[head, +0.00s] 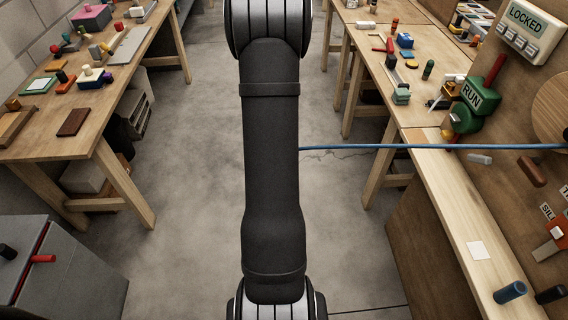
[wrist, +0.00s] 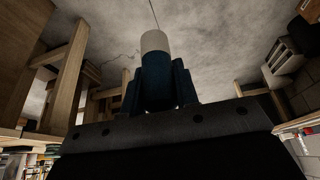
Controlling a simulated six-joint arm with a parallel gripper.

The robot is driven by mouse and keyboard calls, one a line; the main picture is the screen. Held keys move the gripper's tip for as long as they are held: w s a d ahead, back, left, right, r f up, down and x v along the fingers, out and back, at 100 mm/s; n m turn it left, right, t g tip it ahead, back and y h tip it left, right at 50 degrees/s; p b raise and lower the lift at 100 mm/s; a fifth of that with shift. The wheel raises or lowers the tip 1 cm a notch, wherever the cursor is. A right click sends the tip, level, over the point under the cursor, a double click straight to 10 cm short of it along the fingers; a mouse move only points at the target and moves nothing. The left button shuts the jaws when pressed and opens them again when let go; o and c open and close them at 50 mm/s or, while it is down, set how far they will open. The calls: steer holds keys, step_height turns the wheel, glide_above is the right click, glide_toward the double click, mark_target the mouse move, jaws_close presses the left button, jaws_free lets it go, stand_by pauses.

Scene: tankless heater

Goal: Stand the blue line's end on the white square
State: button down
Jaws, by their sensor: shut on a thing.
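The blue line (head: 430,146) runs level across the head view, from behind my arm to the wall at the right edge. The white square (head: 477,250) lies flat on the light wooden ledge at the lower right. In the wrist view, my gripper (wrist: 160,88) is shut on a dark blue cylinder with a pale tip (wrist: 154,42), which looks like the line's end. The tip points away from the gripper over the grey floor, well apart from any surface. My gripper is hidden in the head view.
A short blue cylinder (head: 510,292) is on the ledge near the white square. A green RUN handle (head: 472,100) and a LOCKED panel (head: 532,32) are on the right wall. A cluttered workbench (head: 100,125) stands left. The floor between is open.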

steer(key=s+d+r+m+h, duration=0.1)
steer(key=d+r+m, duration=0.1)
steer(key=d, duration=1.4)
step_height(320, 180, up, 10)
steer(key=m+g+h, duration=0.1)
steer(key=m+h, duration=0.1)
steer(key=m, duration=0.5)
glide_above(479, 243)
steer(key=s+a, duration=0.1)
steer(key=s, duration=0.1)
steer(key=shift+w+a, duration=0.15)
steer(key=shift+w, duration=0.1)
steer(key=shift+f, duration=3.05)
steer(key=shift+f, duration=0.5)
steer(key=c, duration=1)
jaws_free()
steer(key=shift+c, duration=0.2)
